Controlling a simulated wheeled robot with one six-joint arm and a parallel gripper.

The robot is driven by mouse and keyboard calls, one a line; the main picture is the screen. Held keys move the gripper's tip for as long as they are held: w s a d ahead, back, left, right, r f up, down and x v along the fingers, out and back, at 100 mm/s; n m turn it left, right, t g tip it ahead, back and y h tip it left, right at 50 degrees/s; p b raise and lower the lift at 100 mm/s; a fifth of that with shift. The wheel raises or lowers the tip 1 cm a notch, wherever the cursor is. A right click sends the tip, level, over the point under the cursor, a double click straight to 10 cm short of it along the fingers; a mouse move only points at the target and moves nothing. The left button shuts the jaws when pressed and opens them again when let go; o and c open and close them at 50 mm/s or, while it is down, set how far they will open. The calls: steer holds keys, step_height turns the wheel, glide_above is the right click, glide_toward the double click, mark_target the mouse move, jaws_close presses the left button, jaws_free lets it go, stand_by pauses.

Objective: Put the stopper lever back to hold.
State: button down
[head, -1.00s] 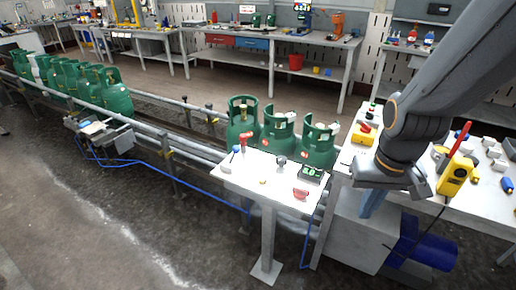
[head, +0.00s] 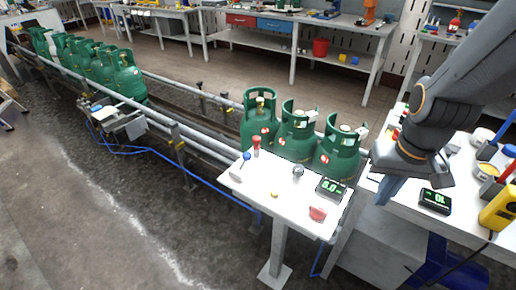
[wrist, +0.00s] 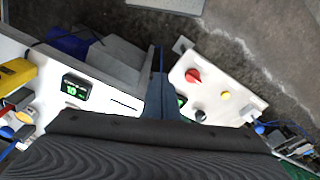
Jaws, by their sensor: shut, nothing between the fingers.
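A small white control panel (head: 262,190) stands beside the conveyor. In the wrist view the blue knob (wrist: 260,129) is at the panel's far right end. My gripper (head: 385,194) is shut and empty, pointing down right of the panel, apart from the knobs. Its fingers show in the wrist view (wrist: 160,100).
Three green gas cylinders (head: 296,133) stand on the conveyor just behind the panel, and several more (head: 100,62) queue far left. A white workbench (head: 450,222) with a display (head: 434,201) and tools lies right.

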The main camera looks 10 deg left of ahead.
steer(key=w+a+f+t+y, duration=0.1)
steer(key=w+a, duration=0.4)
steer(key=a, duration=0.7)
steer(key=w+a+m+t+y, duration=0.1)
steer(key=w+a+t+y, duration=0.2)
steer(key=a, duration=0.9)
steer(key=shift+w+a+f+t+y+b, duration=0.15)
steer(key=shift+w+f+t+y+b, duration=0.3)
steer(key=shift+w, duration=0.4)
steer(key=p, duration=0.2)
glide_toward(244, 163)
step_height(244, 163, down, 2)
steer(key=w+d, duration=0.2)
steer(key=shift+w+a+f+p, duration=0.25)
steer(key=shift+w+a+p, duration=0.15)
steer(key=shift+a, duration=0.1)
